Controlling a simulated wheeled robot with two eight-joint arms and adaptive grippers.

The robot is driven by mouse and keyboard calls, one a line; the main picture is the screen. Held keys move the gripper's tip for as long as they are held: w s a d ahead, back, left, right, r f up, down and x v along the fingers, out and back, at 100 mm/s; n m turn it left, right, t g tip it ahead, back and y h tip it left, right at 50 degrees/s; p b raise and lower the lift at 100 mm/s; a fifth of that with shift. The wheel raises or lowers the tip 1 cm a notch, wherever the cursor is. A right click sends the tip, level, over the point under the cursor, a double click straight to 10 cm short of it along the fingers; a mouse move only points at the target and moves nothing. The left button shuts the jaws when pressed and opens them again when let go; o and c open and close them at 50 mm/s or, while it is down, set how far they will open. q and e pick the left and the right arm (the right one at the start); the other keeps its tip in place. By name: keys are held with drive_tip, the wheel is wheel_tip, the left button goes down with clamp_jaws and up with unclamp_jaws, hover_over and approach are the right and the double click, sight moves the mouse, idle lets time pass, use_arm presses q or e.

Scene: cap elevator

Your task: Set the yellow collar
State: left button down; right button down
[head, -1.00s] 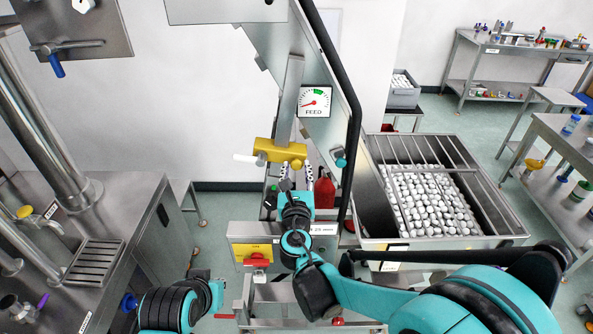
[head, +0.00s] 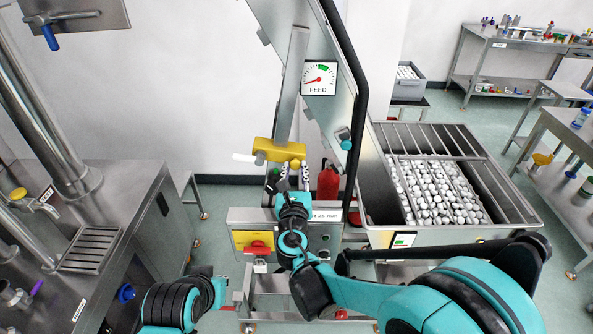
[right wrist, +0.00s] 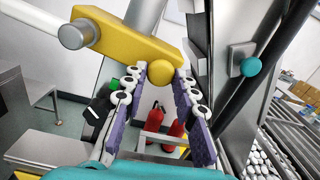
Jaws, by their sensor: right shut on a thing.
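The yellow collar (head: 262,149) sits around the slanted grey post (head: 291,90) in the head view, with a pale rod sticking out to its left. In the right wrist view the collar (right wrist: 120,38) fills the upper left, and its round yellow knob (right wrist: 160,68) lies between the finger ends. My right gripper (head: 293,170) is just below the collar, shut on its knob. The two padded fingers of the right gripper (right wrist: 163,80) also show in the right wrist view.
The FEED gauge (head: 319,78) is beside the post, its red needle left of the green zone. A slanted black-edged chute (head: 355,90) stands close on the right. A bin of white caps (head: 440,190) is beyond it. Red fire extinguishers (right wrist: 150,125) stand behind.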

drive_tip(key=c, duration=1.2)
unclamp_jaws()
drive_tip(key=shift+a+f, duration=0.1)
drive_tip(key=s, duration=1.2)
